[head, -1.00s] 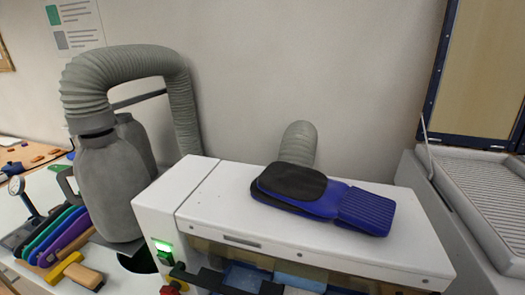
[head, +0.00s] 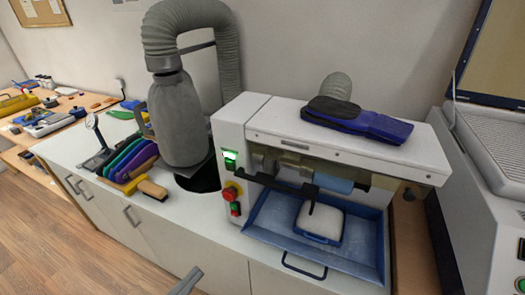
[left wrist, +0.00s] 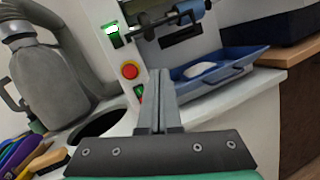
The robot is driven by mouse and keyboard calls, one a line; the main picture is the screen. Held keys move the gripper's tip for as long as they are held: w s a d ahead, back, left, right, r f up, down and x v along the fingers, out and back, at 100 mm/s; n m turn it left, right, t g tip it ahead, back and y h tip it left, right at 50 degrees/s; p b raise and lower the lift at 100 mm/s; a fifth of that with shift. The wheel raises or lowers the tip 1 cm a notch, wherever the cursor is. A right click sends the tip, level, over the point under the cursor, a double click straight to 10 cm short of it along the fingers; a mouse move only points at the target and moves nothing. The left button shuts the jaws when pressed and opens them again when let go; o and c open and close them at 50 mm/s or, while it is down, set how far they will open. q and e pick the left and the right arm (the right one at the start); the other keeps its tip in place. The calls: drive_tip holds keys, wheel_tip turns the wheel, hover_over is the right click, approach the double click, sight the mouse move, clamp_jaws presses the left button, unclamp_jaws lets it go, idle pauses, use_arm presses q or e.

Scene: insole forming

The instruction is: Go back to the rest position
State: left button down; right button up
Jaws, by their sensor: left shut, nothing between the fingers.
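My left gripper (head: 186,281) shows at the bottom edge of the head view, in front of the white cabinet and below the worktop. In the left wrist view its two fingers (left wrist: 158,85) are together with nothing between them. It points toward the white machine (head: 232,135), apart from it. My right gripper is not in either view.
The machine has a red button (left wrist: 129,71) and a blue tray (head: 262,232) with a pale block (head: 319,222). Dark and blue insoles (head: 365,122) lie on top. A grey canister (head: 178,120) with a hose and several coloured insoles (head: 130,158) stand left. The floor (head: 60,240) is clear.

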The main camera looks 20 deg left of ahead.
use_arm(q)
drive_tip(key=w+d+r+m+h, duration=0.2)
drive_tip(key=d+r+m+h, duration=0.15)
drive_tip(key=r+m, duration=0.5)
drive_tip(key=w+d+r+m+t+h, duration=0.15)
drive_tip(key=d+r+m, duration=0.4)
drive_tip(key=r, duration=0.65)
drive_tip(key=w+d+r+m+h, duration=0.3)
drive_tip(key=r+m, duration=0.5)
drive_tip(key=r, duration=0.2)
drive_tip(key=s+a+r+m+t+y, duration=0.3)
drive_tip(key=a+r+m+t+y, duration=0.4)
drive_tip(key=r+y, duration=0.45)
wheel_tip(320, 180, up, 36)
drive_tip(key=m+p, duration=0.1)
drive_tip(key=p, duration=3.5)
drive_tip(key=shift+d+g+p, duration=0.25)
drive_tip(key=shift+g+p, duration=0.1)
drive_tip(key=shift+a+y, duration=0.1)
drive_tip(key=shift+y, duration=0.25)
